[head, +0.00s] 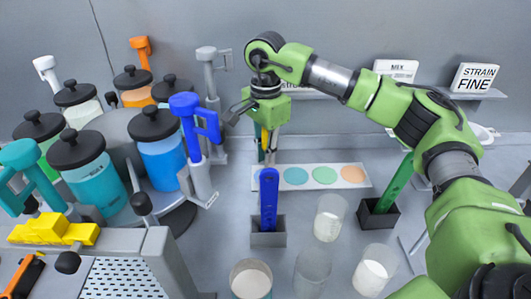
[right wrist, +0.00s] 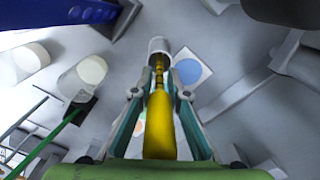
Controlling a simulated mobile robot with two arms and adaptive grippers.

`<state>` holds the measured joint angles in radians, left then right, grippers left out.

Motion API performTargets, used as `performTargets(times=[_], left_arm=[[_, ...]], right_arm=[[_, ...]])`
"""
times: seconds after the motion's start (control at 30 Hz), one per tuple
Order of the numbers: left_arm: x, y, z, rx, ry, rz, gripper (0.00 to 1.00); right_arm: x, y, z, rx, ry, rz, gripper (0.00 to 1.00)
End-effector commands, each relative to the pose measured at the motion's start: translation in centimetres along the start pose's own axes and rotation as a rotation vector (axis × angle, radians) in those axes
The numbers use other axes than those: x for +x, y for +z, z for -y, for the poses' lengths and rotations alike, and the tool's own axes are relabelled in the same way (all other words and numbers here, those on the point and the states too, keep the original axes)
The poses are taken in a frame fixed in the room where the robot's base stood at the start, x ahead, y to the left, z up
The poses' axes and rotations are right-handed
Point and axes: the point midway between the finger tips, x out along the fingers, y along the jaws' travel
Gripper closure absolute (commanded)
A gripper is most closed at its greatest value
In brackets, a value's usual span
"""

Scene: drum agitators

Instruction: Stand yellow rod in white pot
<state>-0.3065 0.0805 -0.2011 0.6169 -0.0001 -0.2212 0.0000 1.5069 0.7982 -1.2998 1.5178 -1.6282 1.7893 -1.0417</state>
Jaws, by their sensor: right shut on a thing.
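My right gripper (head: 268,122) is shut on the yellow rod (head: 265,143), above the grey bench behind the blue rod. In the right wrist view the yellow rod (right wrist: 160,125) lies between the two fingers (right wrist: 160,100), its narrow far part pointing away. A white cylinder (right wrist: 158,46) shows at its far end; I cannot tell whether it is part of the rod or separate. Clear pots with white contents stand to the front right, one nearer the middle (head: 329,218) and one closer to me (head: 374,271). My left gripper is not in view.
A blue rod (head: 269,200) stands in a dark holder (head: 268,238). A green rod (head: 392,185) stands in another holder (head: 379,216). A card with coloured dots (head: 310,186) lies behind. Several lidded jars (head: 85,175) crowd the left. A clear pot (head: 312,270) and a teal-banded pot (head: 250,280) stand in front.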

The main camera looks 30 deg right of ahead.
Motion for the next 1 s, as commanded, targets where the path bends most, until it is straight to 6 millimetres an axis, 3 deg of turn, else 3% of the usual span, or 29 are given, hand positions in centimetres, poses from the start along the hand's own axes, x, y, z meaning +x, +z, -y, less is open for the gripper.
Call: performTargets(times=[0.23,0.27,0.3,0.33,0.77,1.0], left_arm=[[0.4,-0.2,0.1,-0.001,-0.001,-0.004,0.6],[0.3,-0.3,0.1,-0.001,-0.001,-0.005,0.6],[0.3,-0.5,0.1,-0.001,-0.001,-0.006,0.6],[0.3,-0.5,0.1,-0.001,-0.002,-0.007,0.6],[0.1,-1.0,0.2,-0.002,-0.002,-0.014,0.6],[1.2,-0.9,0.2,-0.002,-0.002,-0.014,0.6]], right_arm=[[0.4,0.0,0.0,0.0,0.0,0.0,1.0],[0.3,0.0,0.0,0.0,0.0,0.0,0.8],[0.3,0.0,0.0,0.0,0.0,0.0,0.7],[0.3,0.0,0.0,0.0,0.001,0.0,0.68],[-0.4,0.0,0.1,0.0,-0.001,0.0,0.68],[-4.9,0.1,0.1,-0.001,-0.004,0.001,0.68]])
